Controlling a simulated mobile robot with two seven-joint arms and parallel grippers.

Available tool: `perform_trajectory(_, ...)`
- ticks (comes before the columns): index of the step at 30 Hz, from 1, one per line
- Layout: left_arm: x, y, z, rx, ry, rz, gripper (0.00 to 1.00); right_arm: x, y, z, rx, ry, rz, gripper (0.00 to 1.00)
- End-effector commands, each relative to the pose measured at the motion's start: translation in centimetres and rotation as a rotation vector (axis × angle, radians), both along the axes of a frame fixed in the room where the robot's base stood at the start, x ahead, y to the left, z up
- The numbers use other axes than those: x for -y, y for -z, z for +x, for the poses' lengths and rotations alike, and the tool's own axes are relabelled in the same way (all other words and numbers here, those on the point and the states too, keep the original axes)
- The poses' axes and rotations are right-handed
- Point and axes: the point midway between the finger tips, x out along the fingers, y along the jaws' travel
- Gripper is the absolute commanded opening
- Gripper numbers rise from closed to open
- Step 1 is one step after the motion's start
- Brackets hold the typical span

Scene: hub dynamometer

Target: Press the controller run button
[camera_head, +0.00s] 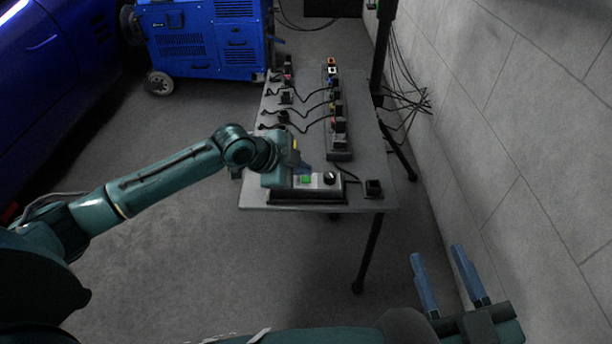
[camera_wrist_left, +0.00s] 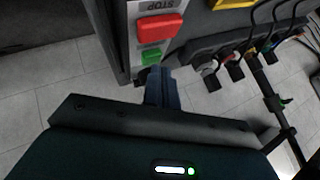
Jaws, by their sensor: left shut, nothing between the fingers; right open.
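The controller (camera_head: 318,184) is a box with a light panel at the near edge of the grey table. Its green button (camera_head: 306,179) shows beside a black knob (camera_head: 330,178). In the left wrist view the green button (camera_wrist_left: 151,57) lies below a larger red button (camera_wrist_left: 160,27) marked STOP. My left gripper (camera_head: 305,168) is shut and empty, its fingertips (camera_wrist_left: 159,72) right by the green button. I cannot tell whether they touch it. The red button is not visible in the head view. My right gripper (camera_head: 437,253) is open and empty, right of the table and nearer to me.
A power strip (camera_head: 337,130) with several plugs and cables runs along the table (camera_head: 375,150). A small black block (camera_head: 373,187) sits at its near right corner. A blue machine on wheels (camera_head: 205,40) stands behind left. A tiled wall (camera_head: 530,120) bounds the right side.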

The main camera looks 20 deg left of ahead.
Motion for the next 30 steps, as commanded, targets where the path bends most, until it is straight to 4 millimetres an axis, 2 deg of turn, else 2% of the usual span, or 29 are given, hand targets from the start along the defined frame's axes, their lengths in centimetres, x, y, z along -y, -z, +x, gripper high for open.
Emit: perform_trajectory(30, -0.01, 0.84, -0.06, -0.002, 0.000, 0.002, 0.00, -0.01, -0.07, 0.00, 0.000, 0.000, 0.000, 0.42)
